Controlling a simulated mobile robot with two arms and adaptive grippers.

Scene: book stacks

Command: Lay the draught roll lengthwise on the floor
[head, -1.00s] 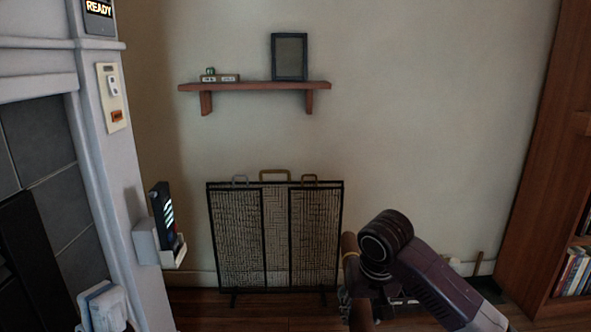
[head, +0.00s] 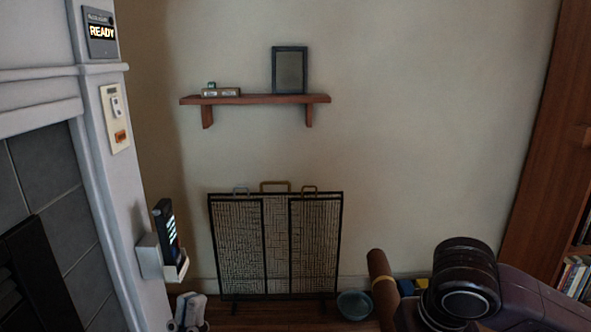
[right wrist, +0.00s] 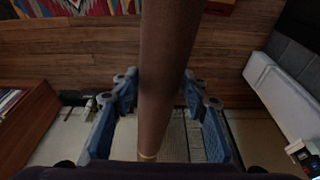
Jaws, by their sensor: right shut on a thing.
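The draught roll (head: 382,285) is a long brown cylinder. In the head view its upper end stands up at the lower right, tilted, and its lower part is cut off by the frame. In the right wrist view the roll (right wrist: 167,75) runs from the top edge down between the blue fingers of my right gripper (right wrist: 160,92), which is shut on it. In the head view my right arm covers that gripper.
A black mesh fire screen (head: 275,245) stands against the wall. A teal bowl (head: 355,305) sits on the floor right of it. A shelf (head: 255,99) hangs above. The bookcase (head: 550,150) is at the right. Bare wood floor (right wrist: 70,50) and a patterned rug (right wrist: 60,8) show in the wrist view.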

